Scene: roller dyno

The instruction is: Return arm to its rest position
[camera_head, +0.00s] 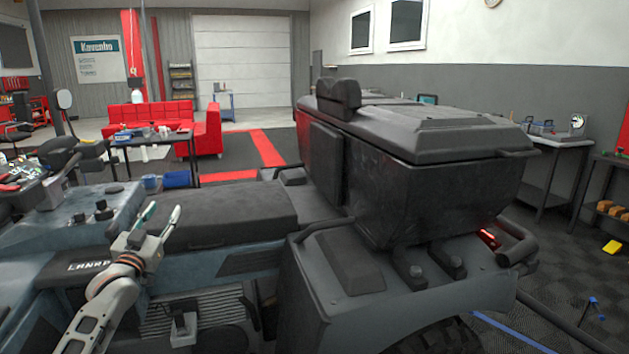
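My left arm (104,300) comes in from the lower left, beside the blue-grey vehicle. My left gripper (163,213) points up and away from me. Its two fingers stand apart with nothing seen between them, in front of the black seat (225,217). I cannot tell whether it touches the vehicle. My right arm and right gripper are not in view.
A large black cargo box (405,150) sits on the rear rack, right of the seat. The handlebar and control panel (95,215) lie close to the left of my gripper. Tables, a red sofa (160,117) and a workbench (545,140) stand farther off.

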